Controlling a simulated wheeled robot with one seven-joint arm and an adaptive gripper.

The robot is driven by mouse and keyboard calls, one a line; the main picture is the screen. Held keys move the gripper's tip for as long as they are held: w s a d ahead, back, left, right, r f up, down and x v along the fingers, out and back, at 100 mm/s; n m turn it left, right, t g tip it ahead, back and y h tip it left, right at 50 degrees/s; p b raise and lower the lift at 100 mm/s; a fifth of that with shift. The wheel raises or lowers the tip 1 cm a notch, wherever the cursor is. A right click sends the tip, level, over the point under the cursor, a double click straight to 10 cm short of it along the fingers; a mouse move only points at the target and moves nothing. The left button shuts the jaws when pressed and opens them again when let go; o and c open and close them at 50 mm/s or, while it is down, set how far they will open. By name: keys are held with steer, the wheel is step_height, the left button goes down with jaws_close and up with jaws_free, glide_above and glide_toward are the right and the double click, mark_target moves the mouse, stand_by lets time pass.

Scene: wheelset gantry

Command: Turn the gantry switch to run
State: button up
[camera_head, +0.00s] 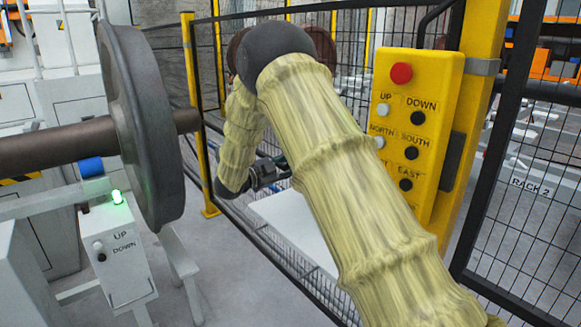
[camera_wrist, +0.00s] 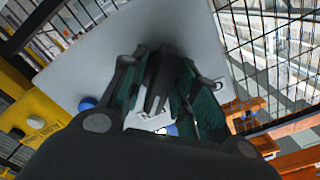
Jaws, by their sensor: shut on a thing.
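The gantry switch shows in the wrist view as a black handle (camera_wrist: 158,85) on the face of a pale grey panel (camera_wrist: 75,65). My gripper (camera_wrist: 165,75) is shut on this handle, with its dark green finger pads on either side. The fingers and the gripper body hide much of the switch, and I cannot read its position marks. In the head view the pale panel (camera_head: 288,230) stands by the mesh fence, partly behind my arm. My gripper (camera_head: 272,174) is small and dark there, just above the panel's edge.
A yellow pendant box (camera_head: 415,125) with a red button and several direction buttons hangs on the yellow post at the right. A large wheelset (camera_head: 140,125) stands at the left, beside a grey UP/DOWN box (camera_head: 118,250) with a green lamp. Mesh fence (camera_head: 525,190) surrounds the work area.

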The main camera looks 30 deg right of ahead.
steer(key=o, duration=0.7)
steer(key=shift+o, duration=0.2)
steer(key=a, duration=1.2)
steer(key=shift+s, duration=0.45)
steer(key=shift+f, duration=0.15)
